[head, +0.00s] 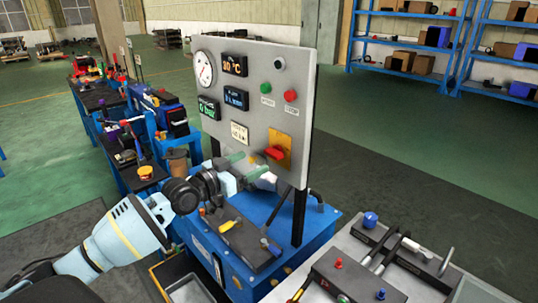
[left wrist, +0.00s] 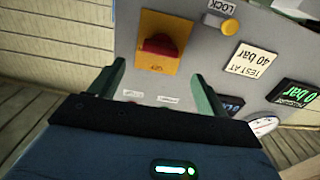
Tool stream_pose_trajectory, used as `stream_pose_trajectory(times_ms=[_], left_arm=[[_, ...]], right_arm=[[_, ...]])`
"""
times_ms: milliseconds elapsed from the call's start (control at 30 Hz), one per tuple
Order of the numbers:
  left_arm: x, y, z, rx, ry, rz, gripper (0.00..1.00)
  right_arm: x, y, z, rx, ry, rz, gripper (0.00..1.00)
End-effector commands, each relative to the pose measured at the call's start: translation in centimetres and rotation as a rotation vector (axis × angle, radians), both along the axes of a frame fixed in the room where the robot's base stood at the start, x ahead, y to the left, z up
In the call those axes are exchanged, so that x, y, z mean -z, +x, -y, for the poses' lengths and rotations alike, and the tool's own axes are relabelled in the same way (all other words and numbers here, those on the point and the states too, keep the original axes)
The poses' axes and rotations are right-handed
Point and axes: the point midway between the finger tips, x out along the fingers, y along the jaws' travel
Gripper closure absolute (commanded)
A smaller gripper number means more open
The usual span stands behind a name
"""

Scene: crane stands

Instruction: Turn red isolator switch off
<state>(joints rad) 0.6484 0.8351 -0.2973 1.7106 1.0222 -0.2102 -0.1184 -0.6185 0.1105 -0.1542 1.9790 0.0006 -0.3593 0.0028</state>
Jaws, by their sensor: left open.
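The red isolator switch (head: 275,153) sits on a yellow plate (head: 281,140) at the lower right of the grey control panel (head: 240,45). In the left wrist view the red switch (left wrist: 160,45) is near the top middle, its handle lying roughly across the yellow plate (left wrist: 178,20). My left gripper (head: 250,168) is open and empty, just in front of the panel, to the left of and a little below the switch. In the left wrist view its two green fingers (left wrist: 161,82) stand apart, with the switch beyond their tips. I see no contact. My right gripper is not in view.
The panel also carries a pressure gauge (head: 204,69), dark displays, a green button (head: 265,88) and a red button (head: 290,95).

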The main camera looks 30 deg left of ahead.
Motion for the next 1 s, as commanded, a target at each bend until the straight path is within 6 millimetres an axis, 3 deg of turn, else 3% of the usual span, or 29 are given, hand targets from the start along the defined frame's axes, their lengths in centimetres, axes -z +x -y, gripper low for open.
stream_pose_trajectory(times_ms=[500,1000], left_arm=[[0.1,5.8,2.1,0.001,-0.001,-0.001,0.24],[0.0,6.8,2.4,0.001,0.001,-0.001,0.25]], right_arm=[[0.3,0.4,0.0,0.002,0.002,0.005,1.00],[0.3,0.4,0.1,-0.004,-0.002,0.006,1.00]])
